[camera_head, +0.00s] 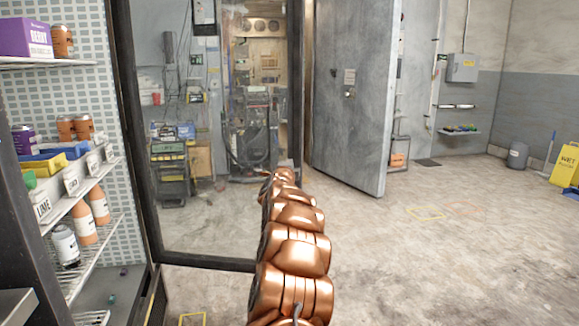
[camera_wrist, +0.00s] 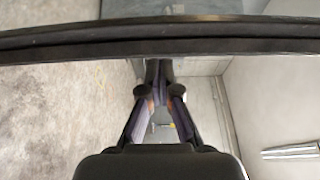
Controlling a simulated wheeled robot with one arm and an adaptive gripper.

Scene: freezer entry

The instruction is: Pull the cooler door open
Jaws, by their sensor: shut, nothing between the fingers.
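The cooler door (camera_head: 220,263) is a large glass pane in a dark frame, standing swung out from the shelves at the left, whose front is uncovered. My copper arm reaches forward to the door's right-hand frame bar (camera_head: 296,90). My gripper itself is hidden by the arm in the head view. In the wrist view my gripper (camera_wrist: 159,75) is shut and empty, its fingertips close to a dark frame bar (camera_wrist: 60,45) that crosses the picture. I cannot tell whether they touch it.
Cooler shelves (camera_head: 85,190) with bottles, cans and boxes are at the left. A large grey door (camera_head: 350,110) stands open behind. A yellow wet-floor sign (camera_head: 565,165) is at the far right. The concrete floor (camera_head: 450,250) at right is clear.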

